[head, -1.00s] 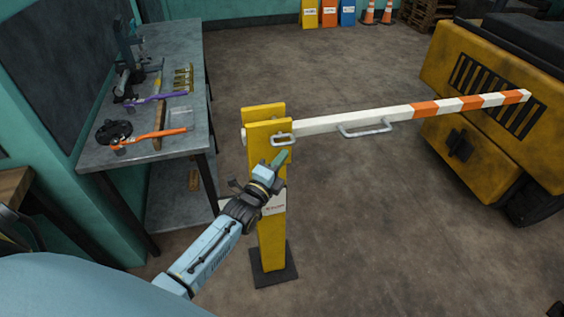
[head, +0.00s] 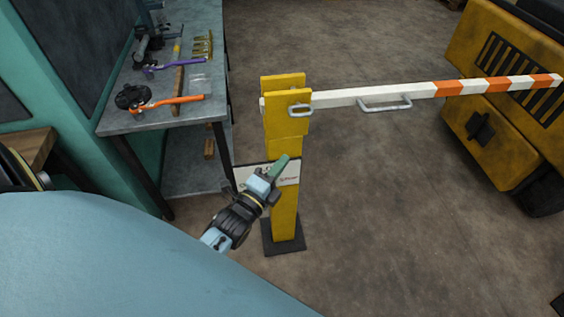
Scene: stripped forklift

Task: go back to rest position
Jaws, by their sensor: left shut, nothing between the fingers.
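My left gripper (head: 278,168) is shut and empty. It shows in front of the yellow barrier post (head: 286,215), over the white label plate on it; I cannot tell whether it touches. The blue and black wrist of my left arm comes in from the lower left. My right gripper is not in view.
A grey workbench (head: 160,118) at the upper left holds an orange-handled tool (head: 168,103), a purple-handled tool (head: 173,67) and other tools. A yellow forklift body (head: 505,110) stands at the right. The concrete floor right of the post is clear.

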